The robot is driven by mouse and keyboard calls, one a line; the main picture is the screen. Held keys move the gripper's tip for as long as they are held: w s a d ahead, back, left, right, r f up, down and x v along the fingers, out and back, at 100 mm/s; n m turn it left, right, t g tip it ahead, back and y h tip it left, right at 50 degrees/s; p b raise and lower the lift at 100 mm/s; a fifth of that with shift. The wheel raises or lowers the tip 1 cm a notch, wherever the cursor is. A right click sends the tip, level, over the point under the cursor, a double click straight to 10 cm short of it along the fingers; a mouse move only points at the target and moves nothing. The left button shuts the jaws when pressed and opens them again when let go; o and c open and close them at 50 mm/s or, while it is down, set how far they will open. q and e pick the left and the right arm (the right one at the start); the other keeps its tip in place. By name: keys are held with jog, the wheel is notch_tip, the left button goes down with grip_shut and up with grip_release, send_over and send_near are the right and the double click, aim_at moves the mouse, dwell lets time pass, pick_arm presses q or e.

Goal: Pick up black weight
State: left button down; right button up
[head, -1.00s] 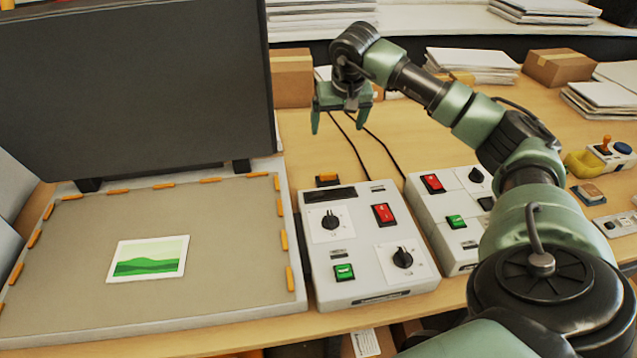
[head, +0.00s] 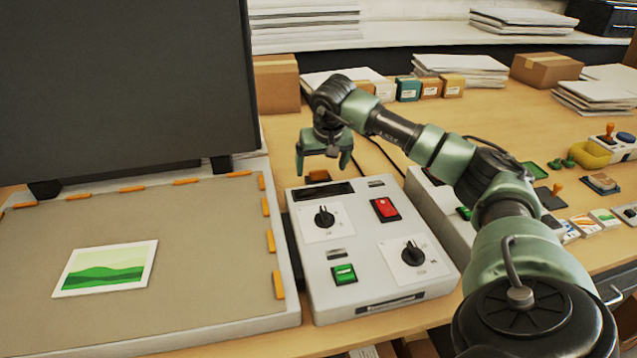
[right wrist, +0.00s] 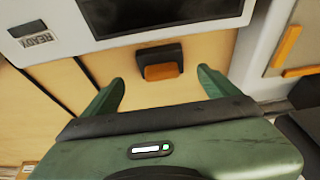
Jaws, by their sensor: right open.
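A small black block with an orange part (head: 318,176), the likeliest black weight in view, lies on the table just behind the near control box. It also shows in the right wrist view (right wrist: 161,62), beside the box's display edge. My right gripper (head: 323,163) is open and empty, with its fingers pointing down over the block. In the right wrist view the two fingertips (right wrist: 160,80) stand to either side of the block, apart from it. How high they are above it is hard to tell. My left gripper is not in view.
The control box (head: 370,235) with knobs and a red switch stands just in front of the block. A laminating press with a raised dark lid (head: 120,90) and a picture card (head: 105,268) is at left. Cables run behind the box. Cartons and paper stacks stand farther back.

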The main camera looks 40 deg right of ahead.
aim_at(319, 172)
jog(key=p+x, duration=0.1)
jog(key=x, duration=0.4)
jog(key=shift+w+a, duration=0.1)
jog(key=shift+w, duration=0.05)
jog(key=c, duration=1.9)
jog(key=shift+r, duration=0.15)
grip_shut()
